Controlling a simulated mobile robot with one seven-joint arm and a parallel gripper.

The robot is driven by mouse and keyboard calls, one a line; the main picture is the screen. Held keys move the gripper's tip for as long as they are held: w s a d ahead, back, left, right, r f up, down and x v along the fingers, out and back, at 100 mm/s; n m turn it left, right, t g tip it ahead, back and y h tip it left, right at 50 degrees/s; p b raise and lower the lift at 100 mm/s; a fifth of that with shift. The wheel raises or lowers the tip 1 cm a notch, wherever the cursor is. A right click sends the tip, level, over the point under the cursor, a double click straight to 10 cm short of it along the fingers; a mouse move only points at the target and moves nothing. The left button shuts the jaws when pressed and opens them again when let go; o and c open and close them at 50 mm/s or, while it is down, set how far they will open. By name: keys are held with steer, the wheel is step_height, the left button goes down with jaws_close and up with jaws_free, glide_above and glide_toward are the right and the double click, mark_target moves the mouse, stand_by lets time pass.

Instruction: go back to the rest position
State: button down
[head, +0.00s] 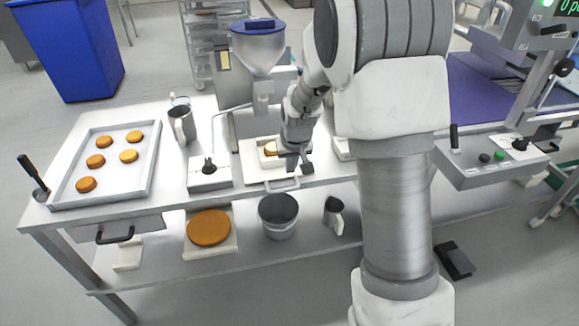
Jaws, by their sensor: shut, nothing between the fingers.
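My gripper (292,163) is at the end of my arm, over the front part of the table (220,195). It points down just in front of a white tray-like holder (252,172) under the filling machine (259,55). My arm covers part of the table to the right of the holder.
A tray (152,160) with several rounds stands at the left. A metal jug (182,126) and a lever box (209,175) stand between. The lower shelf holds a large round (209,228), a bucket (279,216) and a jug (334,214). A conveyor (485,105) is at the right.

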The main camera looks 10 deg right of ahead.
steer(key=s+r+t+p, duration=0.1)
steer(key=s+r, duration=0.5)
steer(key=r, duration=0.3)
steer(key=s+r+p, duration=0.2)
steer(key=s+r, duration=0.5)
steer(key=r, duration=0.2)
steer(key=s+r+p, duration=0.1)
steer(key=s+r, duration=0.2)
steer(key=s, duration=0.5)
steer(key=s+r, duration=0.3)
steer(key=s, duration=0.5)
steer(key=shift+s+a+t+p, duration=0.3)
steer(key=shift+s+a+p, duration=0.05)
steer(key=shift+s+a, duration=0.05)
